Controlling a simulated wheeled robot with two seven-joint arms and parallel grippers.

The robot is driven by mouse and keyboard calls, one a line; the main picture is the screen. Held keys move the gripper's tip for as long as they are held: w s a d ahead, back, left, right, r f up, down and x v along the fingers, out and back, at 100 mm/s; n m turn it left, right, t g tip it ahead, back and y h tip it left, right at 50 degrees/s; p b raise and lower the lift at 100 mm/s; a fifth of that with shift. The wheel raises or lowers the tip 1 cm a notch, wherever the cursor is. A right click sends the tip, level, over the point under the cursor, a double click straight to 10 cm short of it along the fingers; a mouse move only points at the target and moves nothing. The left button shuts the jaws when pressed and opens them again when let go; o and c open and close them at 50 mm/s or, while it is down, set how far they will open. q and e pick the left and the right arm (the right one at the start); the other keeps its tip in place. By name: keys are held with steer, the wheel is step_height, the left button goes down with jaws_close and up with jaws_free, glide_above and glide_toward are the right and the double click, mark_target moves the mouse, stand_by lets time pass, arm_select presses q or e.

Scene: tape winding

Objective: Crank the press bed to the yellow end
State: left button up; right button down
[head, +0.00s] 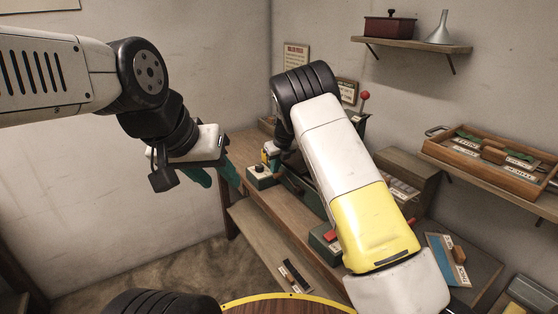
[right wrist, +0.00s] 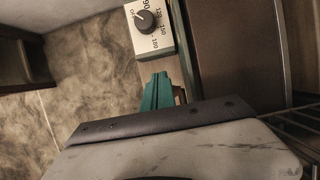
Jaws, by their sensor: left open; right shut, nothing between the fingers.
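The press stands on the wooden bench, mostly hidden behind my right arm in the head view; a red-knobbed lever (head: 364,97) rises at its back. A dial box (head: 261,176) sits at its left end and also shows in the right wrist view (right wrist: 150,28). My left gripper (head: 219,178) is open and empty, left of the dial box. The crank and the yellow end cannot be made out.
A wooden tray (head: 490,160) sits on the right wall shelf. A small shelf (head: 410,44) holds a dark red box (head: 390,27) and a funnel (head: 441,29). A lower bench shelf (head: 262,240) extends in front. Open floor lies left of the bench.

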steer(key=shift+w+a+f, duration=0.1)
steer(key=shift+w+f, duration=0.05)
steer(key=shift+f, duration=0.2)
stand_by(0.3)
stand_by(1.4)
